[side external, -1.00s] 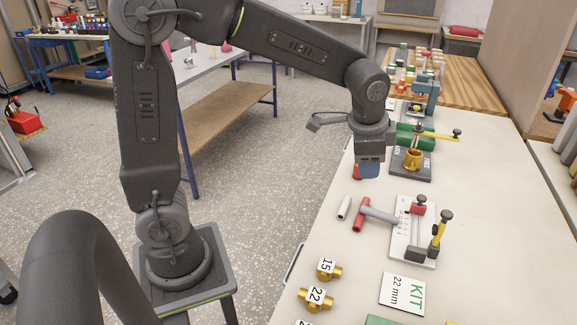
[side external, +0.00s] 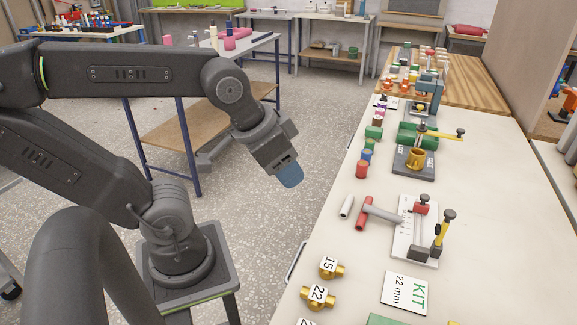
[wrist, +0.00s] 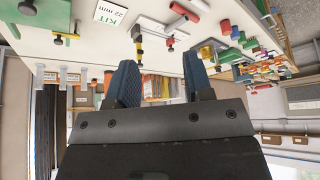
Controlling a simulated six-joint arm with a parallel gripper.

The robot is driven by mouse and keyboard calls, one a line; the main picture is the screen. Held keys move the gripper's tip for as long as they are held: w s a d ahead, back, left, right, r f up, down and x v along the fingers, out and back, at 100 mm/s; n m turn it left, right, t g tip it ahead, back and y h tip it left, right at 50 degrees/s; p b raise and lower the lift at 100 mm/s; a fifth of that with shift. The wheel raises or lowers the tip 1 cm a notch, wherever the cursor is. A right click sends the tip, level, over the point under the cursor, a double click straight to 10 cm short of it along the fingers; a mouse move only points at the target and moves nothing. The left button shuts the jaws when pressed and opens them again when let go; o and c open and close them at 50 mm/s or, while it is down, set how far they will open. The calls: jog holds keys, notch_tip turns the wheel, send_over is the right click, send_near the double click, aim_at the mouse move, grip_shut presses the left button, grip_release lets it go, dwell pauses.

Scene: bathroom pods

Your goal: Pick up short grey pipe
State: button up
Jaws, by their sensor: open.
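My gripper (side external: 289,178), with blue fingertips, hangs in the air left of the bench edge, apart from the short grey pipe. In the wrist view my gripper (wrist: 161,80) shows two spread fingers with nothing between them.
Brass fittings (side external: 320,297) and a KIT card (side external: 404,293) lie at the near end of the bench. A brass cup on a dark base (side external: 413,164) and a red cylinder (side external: 362,169) stand beyond the pipes. The right side of the bench is clear.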

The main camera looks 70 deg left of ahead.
jog(key=shift+o, duration=0.5)
jog(key=m+g, duration=0.6)
jog(key=m, duration=0.3)
send_over(383, 211)
notch_tip(383, 211, down, 10)
notch_tip(383, 211, down, 14)
jog(key=shift+r, duration=0.25)
